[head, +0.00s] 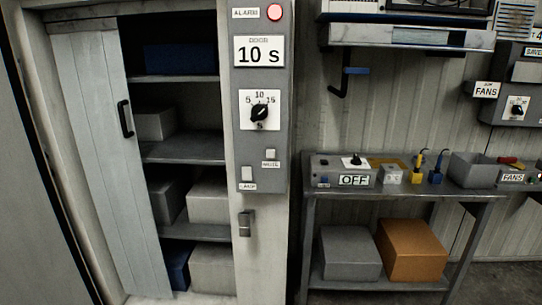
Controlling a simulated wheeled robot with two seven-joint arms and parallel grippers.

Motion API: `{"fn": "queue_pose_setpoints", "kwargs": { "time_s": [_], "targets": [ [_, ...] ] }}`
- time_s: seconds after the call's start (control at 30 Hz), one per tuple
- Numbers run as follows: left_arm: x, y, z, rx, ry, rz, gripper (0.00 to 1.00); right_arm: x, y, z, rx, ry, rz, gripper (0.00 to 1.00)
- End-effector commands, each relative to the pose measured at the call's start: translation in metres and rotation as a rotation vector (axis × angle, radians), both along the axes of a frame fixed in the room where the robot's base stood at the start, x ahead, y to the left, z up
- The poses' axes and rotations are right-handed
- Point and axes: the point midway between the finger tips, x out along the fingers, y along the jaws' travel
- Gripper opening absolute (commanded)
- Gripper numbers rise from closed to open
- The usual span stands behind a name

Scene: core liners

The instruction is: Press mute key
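A grey control panel (262,135) stands on the post to the right of an open cabinet. A small pale key (270,154) sits low on its right side, above a small label that seems to read MUTE, though it is blurred. A second pale key (247,173) is lower left, above a label that looks like LAMP. At the top, a round red light (274,12) beside the word ALARM looks lit. A display (259,51) reads DOOR 10 s. Below it is a black dial (259,112) marked 5, 10 and 15. Neither of my grippers is in view.
The cabinet's pale door (95,150) stands open at the left, showing shelves (180,150) with boxes. A latch (245,223) is below the panel. At the right, a metal table (400,191) holds an OFF control box (342,170) and bins. A hook (345,80) hangs above it.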

Motion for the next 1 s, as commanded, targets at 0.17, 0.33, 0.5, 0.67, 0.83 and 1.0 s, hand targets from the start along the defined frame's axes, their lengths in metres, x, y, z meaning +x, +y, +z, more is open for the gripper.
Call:
{"fn": "queue_pose_setpoints", "kwargs": {
  "time_s": [0.17, 0.33, 0.5, 0.67, 0.83, 1.0],
  "targets": [
    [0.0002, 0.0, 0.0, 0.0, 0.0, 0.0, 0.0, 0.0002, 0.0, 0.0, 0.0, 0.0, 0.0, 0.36],
    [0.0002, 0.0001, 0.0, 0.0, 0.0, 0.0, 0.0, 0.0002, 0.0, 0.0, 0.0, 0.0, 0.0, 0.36],
    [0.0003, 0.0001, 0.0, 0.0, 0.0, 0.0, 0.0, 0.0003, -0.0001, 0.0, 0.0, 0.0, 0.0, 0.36],
    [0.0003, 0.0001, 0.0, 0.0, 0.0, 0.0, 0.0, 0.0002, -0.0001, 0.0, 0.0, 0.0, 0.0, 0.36],
    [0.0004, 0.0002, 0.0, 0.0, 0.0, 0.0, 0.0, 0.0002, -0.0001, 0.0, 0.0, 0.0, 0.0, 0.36],
    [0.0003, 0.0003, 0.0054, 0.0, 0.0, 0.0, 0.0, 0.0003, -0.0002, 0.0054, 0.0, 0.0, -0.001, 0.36]
  ]
}}
